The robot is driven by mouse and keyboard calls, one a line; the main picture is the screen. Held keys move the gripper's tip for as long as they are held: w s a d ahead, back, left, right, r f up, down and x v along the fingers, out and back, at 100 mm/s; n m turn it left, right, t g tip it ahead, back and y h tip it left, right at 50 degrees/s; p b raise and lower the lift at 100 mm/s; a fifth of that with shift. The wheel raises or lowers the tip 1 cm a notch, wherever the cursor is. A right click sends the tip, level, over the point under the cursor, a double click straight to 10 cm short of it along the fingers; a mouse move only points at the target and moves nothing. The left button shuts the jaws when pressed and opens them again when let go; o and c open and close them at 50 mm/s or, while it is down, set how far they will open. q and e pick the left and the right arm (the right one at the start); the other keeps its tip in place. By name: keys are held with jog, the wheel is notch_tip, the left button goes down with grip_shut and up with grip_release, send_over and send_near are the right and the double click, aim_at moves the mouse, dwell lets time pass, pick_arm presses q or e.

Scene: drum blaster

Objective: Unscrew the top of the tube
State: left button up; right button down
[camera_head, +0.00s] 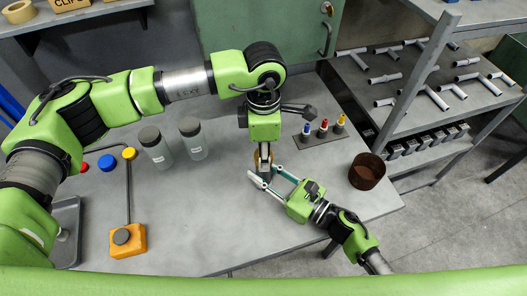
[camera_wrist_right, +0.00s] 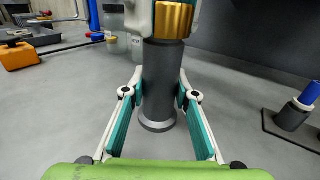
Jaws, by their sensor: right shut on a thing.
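The dark grey tube (camera_wrist_right: 160,65) stands upright on the table, with a wider foot at its base and a brass-coloured top (camera_wrist_right: 173,20). In the head view the brass part (camera_head: 257,157) shows only in part under my left gripper (camera_head: 263,160), which points straight down over it. In the right wrist view the left gripper's light fingers are beside the brass top; their closure is unclear. My right gripper (camera_head: 264,175) comes in from the lower right. Its fingers are shut on the tube's grey body from both sides, below the brass part, also in the right wrist view (camera_wrist_right: 160,88).
Two clear jars with grey lids (camera_head: 155,148) (camera_head: 194,140) stand left of the tube. A rack of coloured screwdriver-like pieces (camera_head: 322,135) and a brown bowl (camera_head: 367,172) are to the right. An orange box (camera_head: 127,241) sits at the left front. The front middle table is clear.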

pick_arm(q)
jog(key=n, duration=1.2)
jog(key=shift+n, duration=0.4)
jog(key=n, duration=1.2)
jog(key=shift+w+n, duration=0.1)
jog(key=shift+n, duration=0.3)
jog(key=shift+r, duration=0.1)
jog(key=shift+r, duration=0.2)
jog(key=shift+r, duration=0.9)
